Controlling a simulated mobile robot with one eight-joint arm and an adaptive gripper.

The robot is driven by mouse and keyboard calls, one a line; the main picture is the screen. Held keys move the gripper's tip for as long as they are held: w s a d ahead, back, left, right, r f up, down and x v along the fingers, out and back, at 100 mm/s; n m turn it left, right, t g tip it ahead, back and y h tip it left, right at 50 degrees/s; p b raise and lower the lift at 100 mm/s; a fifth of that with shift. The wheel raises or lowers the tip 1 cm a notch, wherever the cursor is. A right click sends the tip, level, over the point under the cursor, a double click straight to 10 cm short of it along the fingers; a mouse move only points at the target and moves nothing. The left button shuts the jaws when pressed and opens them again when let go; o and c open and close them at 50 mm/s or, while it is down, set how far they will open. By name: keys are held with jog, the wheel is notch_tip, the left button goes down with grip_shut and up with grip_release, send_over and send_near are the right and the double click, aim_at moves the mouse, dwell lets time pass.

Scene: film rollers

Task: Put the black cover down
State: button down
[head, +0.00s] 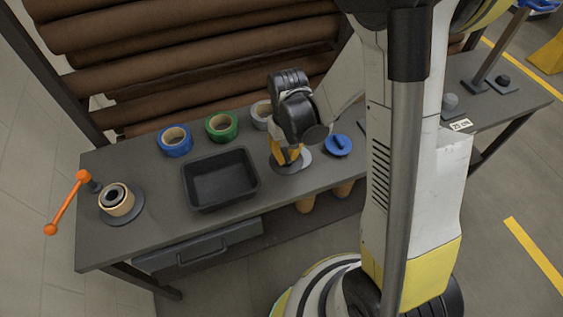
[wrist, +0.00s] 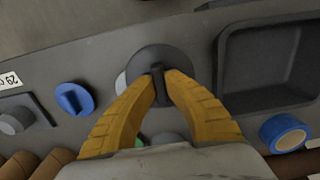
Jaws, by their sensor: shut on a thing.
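The black cover is a dark round disc with an upright black grip; it shows in the wrist view (wrist: 150,57) and in the head view (head: 284,169). My gripper (wrist: 160,78) has its yellow fingers shut on the cover's grip, from both sides. In the head view my gripper (head: 288,157) points down over the table (head: 235,229), right of the black tray. The cover lies low, at or just above the tabletop; I cannot tell whether it touches. A pale grey disc (head: 305,158) shows partly from behind the cover.
A black tray (head: 222,207) stands left of my gripper. A blue cover (head: 338,146) lies to the right. Blue tape (head: 175,151) and green tape (head: 208,138) lie behind the tray. A roll on a round base (head: 128,212) and an orange crank (head: 66,206) stand far left.

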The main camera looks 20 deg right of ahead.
jog(key=w+f, duration=0.1)
jog(key=w+a+f, duration=0.1)
jog(key=w, duration=0.1)
notch_tip(320, 180, down, 4)
jog(key=shift+b, duration=1.2)
jog(key=shift+s+r, duration=0.1)
jog(key=c, duration=1.6)
grip_release()
jog(key=shift+o, duration=0.2)
